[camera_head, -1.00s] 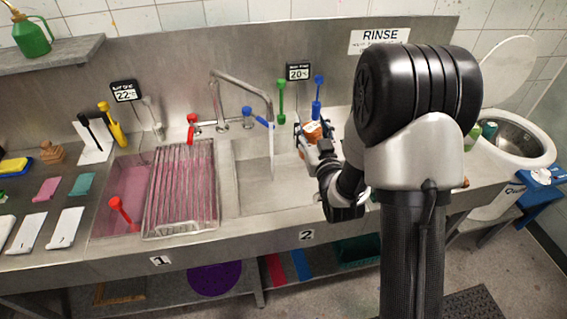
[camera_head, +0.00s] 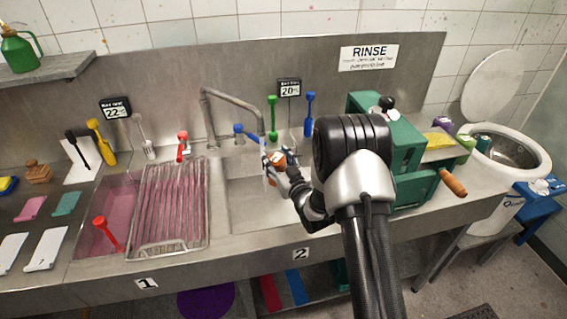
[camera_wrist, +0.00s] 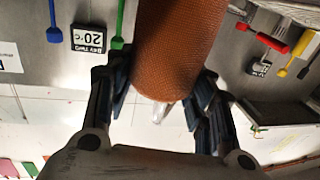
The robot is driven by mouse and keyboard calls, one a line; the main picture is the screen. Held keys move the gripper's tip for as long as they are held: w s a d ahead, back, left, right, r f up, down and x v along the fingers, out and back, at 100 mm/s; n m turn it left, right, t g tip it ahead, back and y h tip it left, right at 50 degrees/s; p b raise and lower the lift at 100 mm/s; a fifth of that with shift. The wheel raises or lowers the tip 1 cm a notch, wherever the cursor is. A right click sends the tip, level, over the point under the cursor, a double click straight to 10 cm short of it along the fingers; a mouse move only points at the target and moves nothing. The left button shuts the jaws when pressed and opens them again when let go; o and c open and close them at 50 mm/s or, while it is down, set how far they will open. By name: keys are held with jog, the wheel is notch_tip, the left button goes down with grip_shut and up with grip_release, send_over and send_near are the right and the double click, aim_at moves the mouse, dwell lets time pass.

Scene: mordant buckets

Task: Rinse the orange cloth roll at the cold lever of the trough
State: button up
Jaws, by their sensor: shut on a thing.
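The orange cloth roll (camera_head: 278,160) is in my gripper (camera_head: 280,163), above the right basin (camera_head: 245,209) of the trough. In the wrist view the roll (camera_wrist: 180,45) is large, with its near end between the two fingers of my gripper (camera_wrist: 160,88). The curved spout (camera_head: 232,97) ends close to the roll. A pale streak, seemingly water, falls beside the gripper; whether it touches the roll I cannot tell. The blue cold lever (camera_head: 243,133) is left of the roll, and the red lever (camera_head: 182,146) is farther left.
A rack (camera_head: 168,205) lies over the pink left basin (camera_head: 95,238). A green machine (camera_head: 408,135) stands right of my arm, its wooden handle (camera_head: 453,182) sticking out forward. Blue (camera_head: 309,113) and green (camera_head: 273,117) tools hang behind the basin.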

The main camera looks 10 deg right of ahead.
jog(key=w+a+b, duration=0.2)
jog(key=w+a, duration=0.1)
jog(key=w, duration=0.3)
jog(key=shift+w+a, duration=0.2)
jog(key=shift+w, duration=0.1)
jog(key=shift+d+b, duration=0.1)
jog(key=shift+b, duration=0.25)
jog(key=shift+w+d+b, duration=0.25)
jog(key=shift+d+b, duration=0.1)
jog(key=shift+d, duration=0.05)
jog(key=shift+a, duration=0.15)
jog(key=shift+s+a+b, duration=0.25)
jog(key=shift+a+b, duration=0.1)
jog(key=shift+d, duration=0.1)
dwell(0.3)
jog(key=shift+w+d+b, duration=0.25)
jog(key=shift+d+b, duration=0.15)
jog(key=shift+s+a, duration=0.1)
jog(key=shift+a, duration=0.05)
